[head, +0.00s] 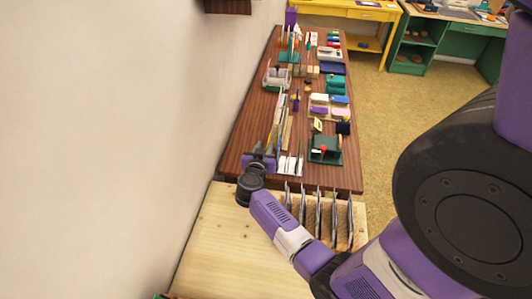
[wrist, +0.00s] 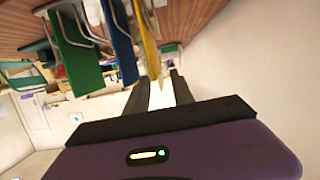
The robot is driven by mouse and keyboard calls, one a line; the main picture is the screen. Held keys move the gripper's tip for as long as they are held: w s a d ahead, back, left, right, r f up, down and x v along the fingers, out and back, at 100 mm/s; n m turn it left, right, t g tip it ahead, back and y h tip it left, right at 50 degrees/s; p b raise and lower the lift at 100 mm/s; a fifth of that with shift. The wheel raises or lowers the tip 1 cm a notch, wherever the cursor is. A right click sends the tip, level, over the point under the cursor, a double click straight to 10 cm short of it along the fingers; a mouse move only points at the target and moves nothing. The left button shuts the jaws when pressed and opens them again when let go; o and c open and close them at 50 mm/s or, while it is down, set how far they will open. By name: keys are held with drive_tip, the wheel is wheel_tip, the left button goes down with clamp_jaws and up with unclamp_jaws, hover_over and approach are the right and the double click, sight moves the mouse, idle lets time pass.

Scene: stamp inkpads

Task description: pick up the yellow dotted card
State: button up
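In the wrist view, my gripper (wrist: 159,84) has its two dark fingers apart, with a pale gap between them. A narrow yellow card (wrist: 149,45), seen nearly edge-on, stands just beyond the fingertips, and its pointed lower end reaches toward the gap. I cannot make out clear dots on it, or whether a finger touches it. In the head view, my gripper (head: 259,161) is at the near left of the dark wooden table, beside a row of thin upright cards (head: 283,133). Which of these is the yellow dotted card cannot be told there.
A blue board (wrist: 121,42) and a green board (wrist: 76,45) stand in wire holders left of the yellow card in the wrist view. Pale upright pieces (head: 289,164) and a dark green tray (head: 325,150) are near my gripper. The wall (head: 120,120) is close on the left.

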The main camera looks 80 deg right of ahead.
drive_tip(key=b+x, duration=0.1)
drive_tip(key=x, duration=0.6)
drive_tip(key=shift+s+d, duration=0.3)
drive_tip(key=shift+d, duration=0.05)
drive_tip(key=shift+f, duration=0.1)
clamp_jaws()
idle(1.0)
